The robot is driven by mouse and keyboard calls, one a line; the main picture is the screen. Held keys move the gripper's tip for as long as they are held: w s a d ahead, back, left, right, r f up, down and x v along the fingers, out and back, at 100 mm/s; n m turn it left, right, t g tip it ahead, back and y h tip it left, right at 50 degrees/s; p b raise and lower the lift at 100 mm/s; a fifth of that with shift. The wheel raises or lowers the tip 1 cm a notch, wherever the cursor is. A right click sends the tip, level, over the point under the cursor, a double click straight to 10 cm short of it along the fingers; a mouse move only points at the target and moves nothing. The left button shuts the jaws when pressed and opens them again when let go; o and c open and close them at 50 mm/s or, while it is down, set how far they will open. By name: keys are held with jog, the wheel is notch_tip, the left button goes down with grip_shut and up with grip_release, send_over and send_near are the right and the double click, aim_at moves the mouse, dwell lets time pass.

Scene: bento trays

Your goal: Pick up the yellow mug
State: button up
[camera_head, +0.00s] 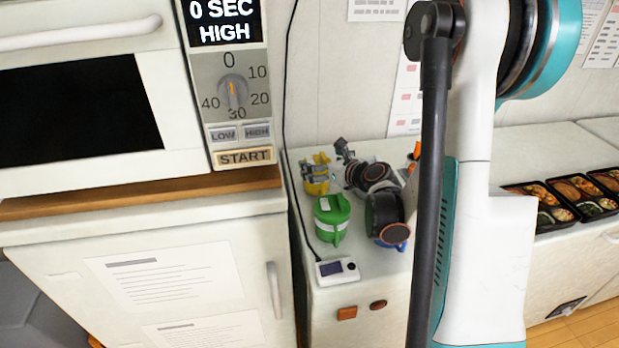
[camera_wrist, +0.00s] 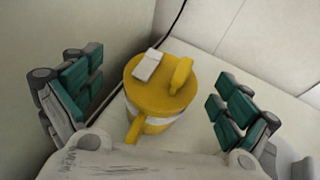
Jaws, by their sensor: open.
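The yellow mug (camera_wrist: 158,98) stands upright in the wrist view, with a yellow lid, a white label on top and a pale band round its side. Its handle points toward the bottom of the view. My gripper (camera_wrist: 160,76) is open, with one teal-padded finger to the left of the mug and one to the right, both apart from it in the picture. In the head view the yellow mug (camera_head: 316,187) is at the back left of the small counter, partly covered by my gripper (camera_head: 331,163).
A green mug (camera_head: 332,218) stands in front of the yellow one. A blue item (camera_head: 392,246) is mostly hidden behind my arm. A microwave (camera_head: 100,90) is at left; food trays (camera_head: 577,198) are at right.

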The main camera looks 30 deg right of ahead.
jog(key=shift+s+d+f, duration=0.1)
jog(key=shift+d+f, duration=0.05)
jog(key=shift+f, duration=0.4)
jog(key=shift+w+f+g, duration=0.2)
jog(key=shift+f+g, duration=0.1)
jog(key=shift+b+x, duration=1.35)
jog(key=shift+x, duration=2.15)
jog(key=shift+r, duration=0.1)
jog(key=c, duration=1.6)
jog(key=shift+c, duration=0.4)
